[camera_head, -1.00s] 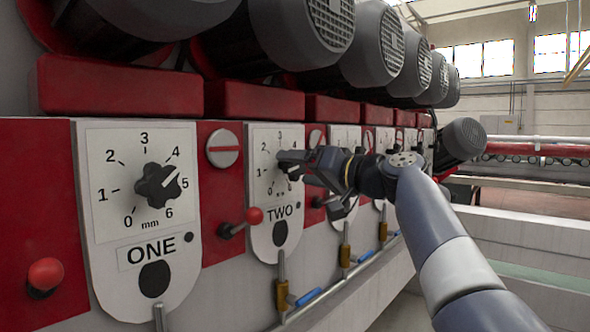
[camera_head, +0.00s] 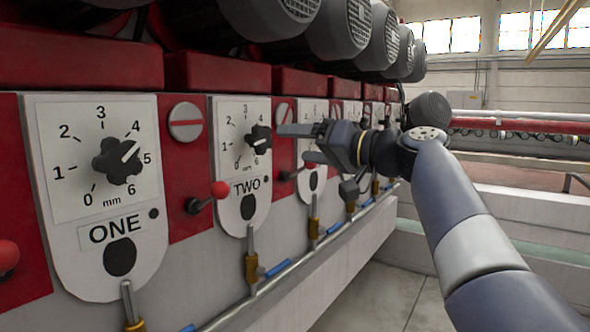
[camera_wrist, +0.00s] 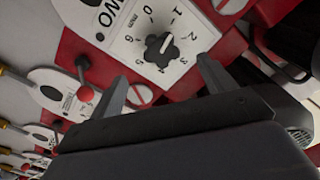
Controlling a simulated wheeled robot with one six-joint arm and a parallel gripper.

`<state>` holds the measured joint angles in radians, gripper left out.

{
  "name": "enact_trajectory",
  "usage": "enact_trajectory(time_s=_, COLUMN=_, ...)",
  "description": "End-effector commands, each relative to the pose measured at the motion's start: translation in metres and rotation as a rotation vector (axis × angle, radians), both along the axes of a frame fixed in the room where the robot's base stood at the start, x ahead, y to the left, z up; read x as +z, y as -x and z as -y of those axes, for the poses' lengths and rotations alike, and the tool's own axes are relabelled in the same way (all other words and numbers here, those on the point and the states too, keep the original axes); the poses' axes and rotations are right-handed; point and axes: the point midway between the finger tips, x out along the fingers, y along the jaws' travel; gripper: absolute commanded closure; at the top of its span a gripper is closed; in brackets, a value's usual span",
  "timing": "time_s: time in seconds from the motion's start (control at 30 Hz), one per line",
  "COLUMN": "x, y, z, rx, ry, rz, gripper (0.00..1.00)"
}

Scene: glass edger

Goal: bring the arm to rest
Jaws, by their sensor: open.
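My gripper (camera_head: 303,144) is open and empty, to the right of dial TWO and apart from its black knob (camera_head: 259,139). In the wrist view the fingertips of my gripper (camera_wrist: 160,82) are spread, with the knob of dial TWO (camera_wrist: 161,50) beyond the gap between them. My arm reaches in from the lower right, its gripper pointing left along the panel. The white plate TWO (camera_head: 238,112) is fully in view.
Plate ONE (camera_head: 102,206) with its black knob (camera_head: 117,160) stands at the left. A red ball lever (camera_head: 219,189) sticks out between the plates. Grey motors (camera_head: 337,28) overhang the panel. Pipes and valves (camera_head: 252,268) run below. The floor (camera_head: 398,300) is clear at lower right.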

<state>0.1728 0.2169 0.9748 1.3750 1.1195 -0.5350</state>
Motion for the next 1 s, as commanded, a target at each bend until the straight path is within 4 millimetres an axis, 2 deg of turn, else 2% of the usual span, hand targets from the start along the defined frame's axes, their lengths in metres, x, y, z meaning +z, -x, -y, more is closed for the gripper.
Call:
enact_trajectory(time_s=0.4, x=-0.001, y=-0.043, z=-0.056, rx=0.004, ry=0.0, rz=0.0, gripper=0.22)
enact_trajectory(time_s=0.6, x=0.0, y=-0.06, z=-0.078, rx=0.002, ry=-0.001, rz=0.001, gripper=0.22)
enact_trajectory(time_s=0.7, x=0.0, y=-0.065, z=-0.084, rx=0.001, ry=0.0, rz=0.001, gripper=0.22)
enact_trajectory(time_s=1.0, x=0.001, y=-0.064, z=-0.082, rx=-0.001, ry=-0.023, rz=-0.027, gripper=0.22)
